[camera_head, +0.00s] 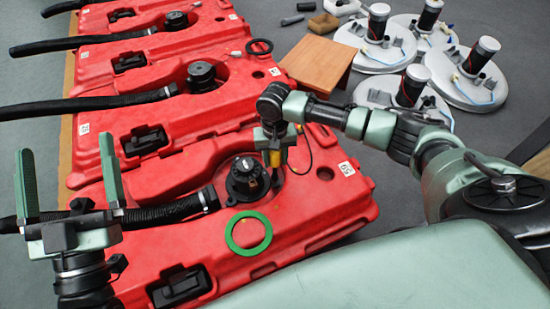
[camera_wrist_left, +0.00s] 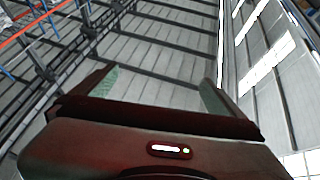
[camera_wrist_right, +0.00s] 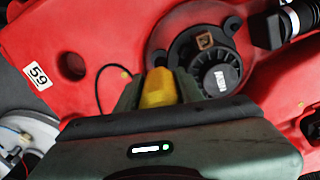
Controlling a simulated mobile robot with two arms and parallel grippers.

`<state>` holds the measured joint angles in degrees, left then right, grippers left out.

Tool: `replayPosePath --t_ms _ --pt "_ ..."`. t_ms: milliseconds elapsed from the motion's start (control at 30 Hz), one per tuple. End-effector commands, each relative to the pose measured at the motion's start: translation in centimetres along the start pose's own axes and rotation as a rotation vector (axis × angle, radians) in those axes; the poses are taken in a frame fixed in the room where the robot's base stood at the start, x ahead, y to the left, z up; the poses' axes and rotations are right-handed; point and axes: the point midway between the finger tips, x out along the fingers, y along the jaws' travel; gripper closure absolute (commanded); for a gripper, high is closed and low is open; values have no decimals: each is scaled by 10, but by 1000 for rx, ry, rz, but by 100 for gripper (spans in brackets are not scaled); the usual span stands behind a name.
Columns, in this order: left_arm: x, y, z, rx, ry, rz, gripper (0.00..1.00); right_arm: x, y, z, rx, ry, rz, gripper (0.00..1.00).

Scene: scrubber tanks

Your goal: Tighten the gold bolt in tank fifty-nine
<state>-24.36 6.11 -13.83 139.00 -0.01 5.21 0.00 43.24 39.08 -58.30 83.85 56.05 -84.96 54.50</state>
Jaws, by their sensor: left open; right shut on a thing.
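Tank fifty-nine (camera_head: 310,205) is the nearest red tank, and its "59" label also shows in the right wrist view (camera_wrist_right: 38,76). A black round fitting (camera_head: 247,181) sits on it. My right gripper (camera_head: 275,158) is over the tank beside this fitting, shut on a yellow-ended tool (camera_wrist_right: 158,88) that points at the tank. A small gold-yellow spot (camera_wrist_right: 126,73), possibly a bolt head, shows on the red surface near a thin black cable; I cannot tell whether the tool touches any bolt. My left gripper (camera_head: 69,180) is open and empty, raised at the left.
A green ring (camera_head: 248,233) lies on the tank's front part. More red tanks (camera_head: 175,85) with black hoses (camera_head: 85,105) stand behind. A wooden table (camera_head: 317,64) and several white discs with black cylinders (camera_head: 462,77) are at the back right.

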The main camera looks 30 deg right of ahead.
Motion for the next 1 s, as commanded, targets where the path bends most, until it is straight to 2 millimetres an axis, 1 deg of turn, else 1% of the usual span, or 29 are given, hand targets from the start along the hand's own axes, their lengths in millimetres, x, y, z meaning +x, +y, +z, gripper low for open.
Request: replayPosePath --t_ms 333,467,600,700,867,1000 --pt "1 0 1 0 -14 0 0 -2 0 -1 0 1 -1 100" --pt "-1 -4 22 5 -135 -7 0 -3 0 0 1 0 -1 100" --pt "-8 -7 48 10 -275 -15 0 -3 -1 0 0 1 -2 100" --pt "-12 -9 60 12 -340 -18 0 -2 0 0 0 1 -2 100" --pt "-17 -10 69 13 -390 -20 0 -2 0 -1 0 1 -1 100" --pt "-28 -13 87 15 -508 -27 0 -3 0 0 1 1 0 100"
